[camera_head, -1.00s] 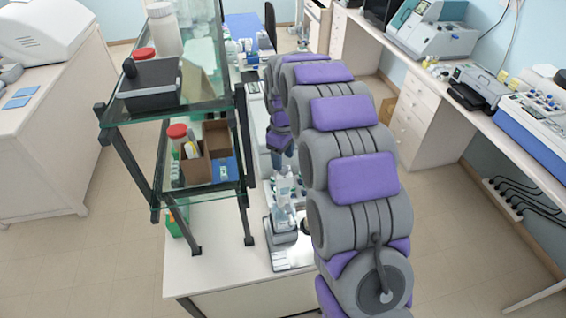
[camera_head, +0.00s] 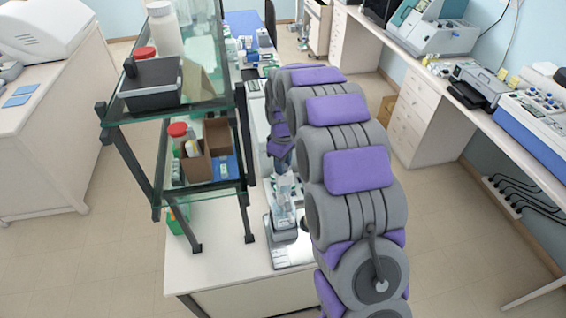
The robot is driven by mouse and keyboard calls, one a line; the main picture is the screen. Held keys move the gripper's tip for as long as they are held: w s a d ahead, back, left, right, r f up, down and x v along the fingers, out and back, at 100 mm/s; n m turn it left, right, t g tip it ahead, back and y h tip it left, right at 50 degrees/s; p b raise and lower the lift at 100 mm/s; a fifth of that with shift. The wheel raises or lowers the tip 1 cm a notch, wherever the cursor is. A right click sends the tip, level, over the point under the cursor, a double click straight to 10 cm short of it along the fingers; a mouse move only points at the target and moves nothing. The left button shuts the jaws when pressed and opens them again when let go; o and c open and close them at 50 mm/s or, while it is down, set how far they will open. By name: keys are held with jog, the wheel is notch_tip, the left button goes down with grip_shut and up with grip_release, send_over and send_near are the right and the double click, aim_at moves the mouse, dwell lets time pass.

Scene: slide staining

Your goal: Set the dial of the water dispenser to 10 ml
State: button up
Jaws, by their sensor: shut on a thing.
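The water dispenser (camera_head: 284,190), a clear and whitish upright device, stands on the white bench (camera_head: 215,265) between the glass shelf rack and my arm. My gripper (camera_head: 283,163) points down at the top of the dispenser, partly screened by my purple and grey arm. It is shut on the dispenser's upper part, where the dial seems to be. The dial itself and its markings are hidden or too small to read. The dispenser is upright.
A glass shelf rack (camera_head: 195,192) with dark posts stands close left of the dispenser, holding a black box (camera_head: 150,86) and a cardboard box (camera_head: 214,150). A grey device (camera_head: 282,226) sits in front of the dispenser. Side benches with machines line the room.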

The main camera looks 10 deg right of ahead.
jog(key=c, duration=0.4)
jog(key=shift+c, duration=0.2)
jog(key=shift+n, duration=0.3)
jog(key=n+b, duration=0.2)
jog(key=n, duration=0.1)
jog(key=shift+n, duration=0.3)
jog(key=n, duration=0.4)
jog(key=shift+n+b, duration=0.3)
jog(key=shift+b, duration=0.1)
jog(key=o, duration=1.1)
jog(key=shift+c, duration=0.2)
